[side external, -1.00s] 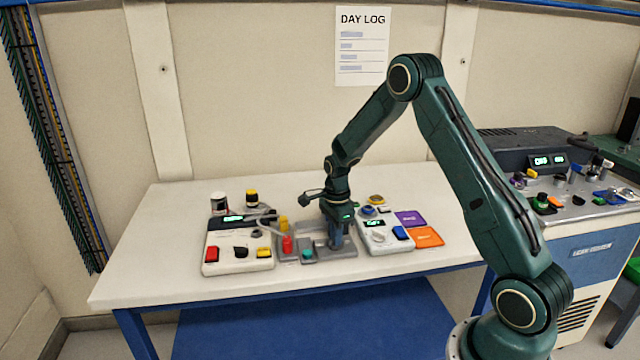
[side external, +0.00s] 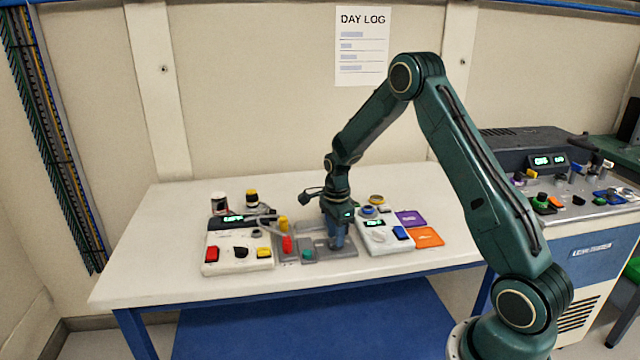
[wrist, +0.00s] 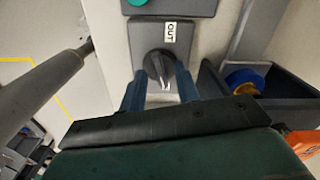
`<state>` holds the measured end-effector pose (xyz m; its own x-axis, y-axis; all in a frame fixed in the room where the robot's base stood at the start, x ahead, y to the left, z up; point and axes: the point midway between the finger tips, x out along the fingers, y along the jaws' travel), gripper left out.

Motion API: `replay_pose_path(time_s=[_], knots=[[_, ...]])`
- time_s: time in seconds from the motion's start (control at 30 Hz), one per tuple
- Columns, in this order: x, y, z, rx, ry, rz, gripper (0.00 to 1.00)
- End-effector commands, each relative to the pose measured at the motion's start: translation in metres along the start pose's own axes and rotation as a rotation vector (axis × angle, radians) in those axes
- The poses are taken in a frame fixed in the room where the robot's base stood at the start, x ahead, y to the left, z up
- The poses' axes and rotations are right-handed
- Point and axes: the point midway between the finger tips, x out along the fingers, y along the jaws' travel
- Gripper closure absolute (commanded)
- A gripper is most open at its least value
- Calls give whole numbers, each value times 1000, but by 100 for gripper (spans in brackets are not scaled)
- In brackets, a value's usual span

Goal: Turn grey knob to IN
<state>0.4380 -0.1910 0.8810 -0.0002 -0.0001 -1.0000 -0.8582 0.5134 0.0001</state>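A dark grey knob (wrist: 158,63) sits on a grey plate (wrist: 174,27) in the wrist view. A white label reading OUT (wrist: 171,32) is on the plate beside the knob. A pale mark shows at the knob's lower edge. My gripper (wrist: 160,76) has its two blue fingers apart, one on each side of the knob; I cannot tell whether they touch it. In the side external view my gripper (side external: 336,246) points down at the grey panel (side external: 318,254) in the middle of the table, and the knob is hidden behind the fingers.
A white box with red, black and yellow buttons (side external: 238,258) is left of the gripper. Another white box (side external: 380,238) stands close on the right, with purple (side external: 410,218) and orange (side external: 425,237) pads beyond. The table front (side external: 170,285) is clear.

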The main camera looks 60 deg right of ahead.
Motion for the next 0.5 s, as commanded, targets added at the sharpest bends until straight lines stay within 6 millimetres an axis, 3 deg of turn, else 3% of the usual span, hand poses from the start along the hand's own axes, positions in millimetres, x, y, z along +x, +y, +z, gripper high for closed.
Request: replay_pose_path(time_s=[0.27,0.5], knots=[[-31,-1,0,0,-1,-4,68],[-72,-1,0,1,-1,-6,68]])
